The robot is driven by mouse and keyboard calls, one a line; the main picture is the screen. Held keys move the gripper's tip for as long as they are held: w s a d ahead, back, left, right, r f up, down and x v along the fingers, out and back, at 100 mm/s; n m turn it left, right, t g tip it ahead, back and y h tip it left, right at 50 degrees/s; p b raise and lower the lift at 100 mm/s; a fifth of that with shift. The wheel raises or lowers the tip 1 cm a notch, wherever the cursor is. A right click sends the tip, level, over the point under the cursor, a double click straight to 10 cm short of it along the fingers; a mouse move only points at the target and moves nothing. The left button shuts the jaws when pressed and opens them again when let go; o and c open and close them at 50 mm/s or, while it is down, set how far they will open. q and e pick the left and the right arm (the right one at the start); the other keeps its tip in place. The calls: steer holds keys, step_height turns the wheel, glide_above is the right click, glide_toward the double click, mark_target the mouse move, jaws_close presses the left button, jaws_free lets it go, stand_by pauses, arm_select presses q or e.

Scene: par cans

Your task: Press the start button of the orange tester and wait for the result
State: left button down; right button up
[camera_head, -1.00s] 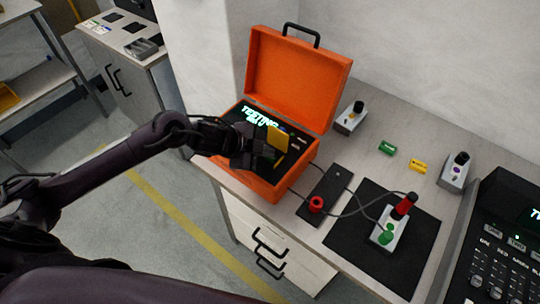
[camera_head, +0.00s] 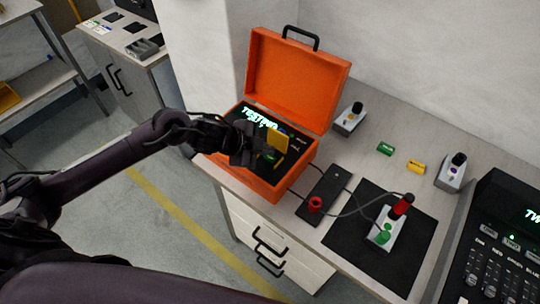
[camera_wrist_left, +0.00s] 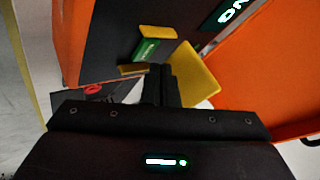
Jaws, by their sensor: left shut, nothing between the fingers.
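The orange tester (camera_head: 298,75) is an open case with its lid up, on the bench in the head view. Its dark panel has a lit display (camera_head: 258,116) that reads "TESTING". My left gripper (camera_head: 270,148) is shut and empty over the panel, hiding part of it. In the left wrist view its fingers (camera_wrist_left: 162,85) meet close to a green piece (camera_wrist_left: 147,50) and yellow parts (camera_wrist_left: 195,75) on or above the panel. The start button cannot be made out. My right gripper is not in view.
A black strip (camera_head: 325,190) with a red ring lies right of the case. Grey units (camera_head: 350,118) and (camera_head: 452,170), a green tag (camera_head: 385,149) and a yellow tag (camera_head: 416,167) stand farther back. A black console (camera_head: 505,240) fills the right end.

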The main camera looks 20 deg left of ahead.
mark_target(266, 159)
arm_select(q)
step_height(266, 159, up, 5)
steer(key=p, duration=0.4)
steer(key=shift+p, duration=0.3)
stand_by(0.5)
